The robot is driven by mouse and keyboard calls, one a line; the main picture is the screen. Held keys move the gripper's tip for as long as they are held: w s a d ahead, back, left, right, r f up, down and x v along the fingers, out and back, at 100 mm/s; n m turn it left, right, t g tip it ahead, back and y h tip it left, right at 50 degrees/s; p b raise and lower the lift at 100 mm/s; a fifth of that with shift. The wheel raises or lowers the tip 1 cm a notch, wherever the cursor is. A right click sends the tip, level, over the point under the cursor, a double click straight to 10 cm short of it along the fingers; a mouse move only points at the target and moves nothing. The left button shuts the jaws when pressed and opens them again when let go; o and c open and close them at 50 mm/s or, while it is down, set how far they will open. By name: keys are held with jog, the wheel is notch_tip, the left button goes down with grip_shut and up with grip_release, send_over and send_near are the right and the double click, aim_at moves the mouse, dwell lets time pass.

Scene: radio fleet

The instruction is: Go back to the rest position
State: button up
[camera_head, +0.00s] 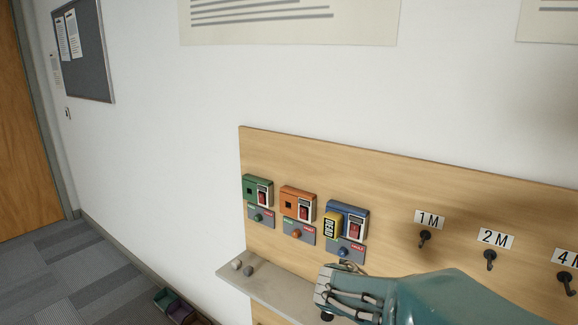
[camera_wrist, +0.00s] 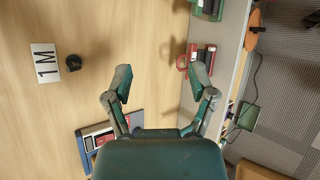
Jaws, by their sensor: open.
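My gripper (camera_head: 328,292) is in front of the lower part of a wooden wall board (camera_head: 400,185), below the blue box. In the wrist view my gripper (camera_wrist: 165,85) has its two fingers spread apart, with only bare board seen between them. It holds nothing. A green box (camera_head: 256,190), an orange box (camera_head: 297,203) and a blue box (camera_head: 352,211) are mounted in a row on the board, each with a red switch. A yellow tag (camera_head: 331,226) with dark lettering is at the left side of the blue box.
Hooks under the labels 1M (camera_head: 425,240), 2M (camera_head: 490,260) and 4M (camera_head: 567,283) stick out to the right. A grey ledge (camera_head: 262,290) with two small knobs runs along the board's foot. Coloured bins (camera_head: 180,310) stand on the floor at lower left.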

jog(key=s+a+r+m+t+y, duration=0.1)
jog(key=s+a+m+y, duration=0.2)
jog(key=s, duration=0.6)
jog(key=s+a+r+m+y, duration=0.2)
jog(key=s+a+m+y, duration=0.2)
jog(key=s, duration=0.6)
jog(key=m+y, duration=0.2)
jog(key=y, duration=0.1)
jog(key=shift+a+t+y, duration=0.3)
jog(key=shift+t+y, duration=0.1)
